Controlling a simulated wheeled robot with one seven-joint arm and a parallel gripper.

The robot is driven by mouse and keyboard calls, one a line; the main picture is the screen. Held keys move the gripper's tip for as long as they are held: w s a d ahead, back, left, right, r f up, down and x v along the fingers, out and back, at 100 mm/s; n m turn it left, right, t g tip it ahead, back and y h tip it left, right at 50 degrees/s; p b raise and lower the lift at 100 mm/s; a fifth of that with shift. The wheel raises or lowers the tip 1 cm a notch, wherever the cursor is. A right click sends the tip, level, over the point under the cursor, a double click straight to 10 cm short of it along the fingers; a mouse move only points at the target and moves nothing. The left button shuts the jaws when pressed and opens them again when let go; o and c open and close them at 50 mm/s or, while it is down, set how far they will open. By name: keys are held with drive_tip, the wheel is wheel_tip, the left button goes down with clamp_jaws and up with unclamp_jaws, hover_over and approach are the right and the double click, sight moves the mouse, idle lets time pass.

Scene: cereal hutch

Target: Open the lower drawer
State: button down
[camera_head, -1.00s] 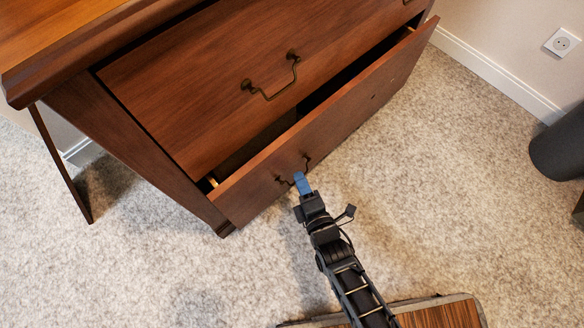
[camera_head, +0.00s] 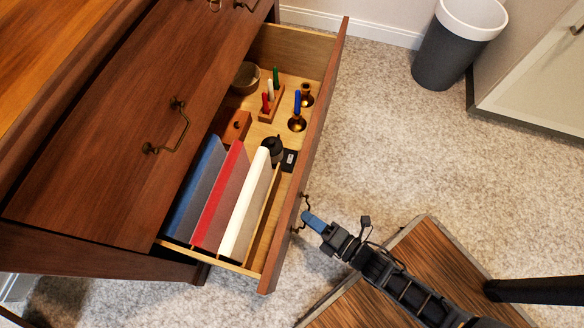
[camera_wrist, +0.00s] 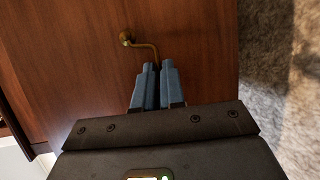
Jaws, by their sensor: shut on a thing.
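The lower drawer (camera_head: 318,150) of the brown wooden cabinet stands pulled far out, with its inside showing in the head view. Its front carries a dark bronze handle (camera_head: 303,213). My gripper (camera_head: 309,217) is at that handle from outside the drawer front. In the wrist view the blue fingers (camera_wrist: 157,68) are shut on the handle (camera_wrist: 139,45), whose bent bar runs into the gap between the fingertips. The far part of the handle is hidden behind the fingers. The upper drawer (camera_head: 130,120) is shut.
The lower drawer holds blue, red and white folders (camera_head: 219,200), a bowl (camera_head: 246,78), candle holders (camera_head: 297,124) and a small dark pot (camera_head: 272,149). A grey bin (camera_head: 447,65) stands by the wall. Carpet (camera_head: 385,140) is clear right of the drawer.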

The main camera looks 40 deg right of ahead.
drive_tip(key=s+d, duration=0.4)
drive_tip(key=s, duration=0.2)
drive_tip(key=shift+s+d+b, duration=0.15)
drive_tip(key=shift+d+b, duration=0.1)
drive_tip(key=shift+b, duration=0.05)
drive_tip(key=c, duration=1.2)
unclamp_jaws()
drive_tip(key=shift+c, duration=0.2)
drive_tip(key=p+v, duration=0.1)
drive_tip(key=v, duration=0.6)
drive_tip(key=shift+s, duration=0.4)
drive_tip(key=shift+r, duration=0.1)
